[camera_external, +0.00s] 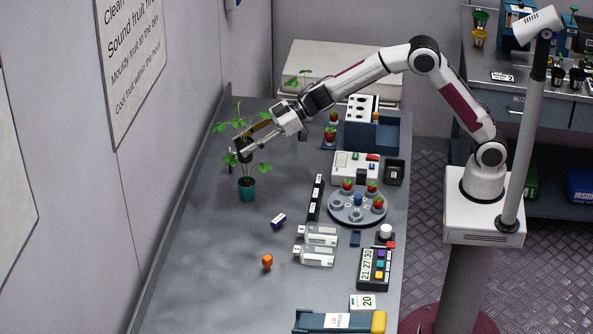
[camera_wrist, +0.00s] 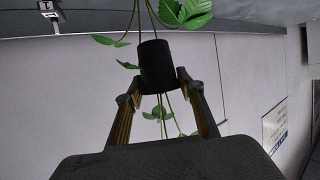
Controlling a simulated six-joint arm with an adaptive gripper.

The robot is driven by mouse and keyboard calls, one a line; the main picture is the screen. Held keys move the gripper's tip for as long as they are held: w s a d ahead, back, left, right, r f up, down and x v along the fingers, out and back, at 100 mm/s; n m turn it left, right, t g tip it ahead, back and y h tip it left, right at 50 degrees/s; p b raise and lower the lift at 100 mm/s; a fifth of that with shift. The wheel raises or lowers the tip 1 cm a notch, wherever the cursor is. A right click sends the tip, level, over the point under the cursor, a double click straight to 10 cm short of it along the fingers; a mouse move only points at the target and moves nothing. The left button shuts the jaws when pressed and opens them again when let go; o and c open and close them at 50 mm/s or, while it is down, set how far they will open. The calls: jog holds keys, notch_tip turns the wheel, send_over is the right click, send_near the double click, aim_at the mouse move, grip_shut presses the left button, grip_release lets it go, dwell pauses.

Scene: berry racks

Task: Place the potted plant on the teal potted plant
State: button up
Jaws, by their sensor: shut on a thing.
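My gripper (camera_external: 246,148) is shut on a small black pot with a green leafy plant, the potted plant (camera_external: 243,155). In the wrist view this black pot (camera_wrist: 157,66) sits between my two fingertips (camera_wrist: 158,82), with stems and leaves above it. The teal potted plant (camera_external: 247,190) stands upright on the grey table, with its leaves spread just below the held pot. The held pot is above the teal pot and appears roughly in line with it. Stems and leaves show below the held pot in the wrist view. Contact between the leaves and the held pot is unclear.
A purple block (camera_external: 278,221) and an orange piece (camera_external: 267,262) lie nearer the front. A round grey rack (camera_external: 345,212) with berries and white devices (camera_external: 318,255) stand to the right. The wall is close on the left. The table's front left is clear.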

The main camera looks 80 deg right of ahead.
jog(key=shift+f, duration=2.25)
jog(key=shift+f, duration=1.9)
jog(key=shift+f, duration=0.1)
jog(key=o, duration=1.1)
jog(key=shift+o, duration=0.2)
jog(key=v, duration=1.2)
jog(key=shift+w, duration=0.1)
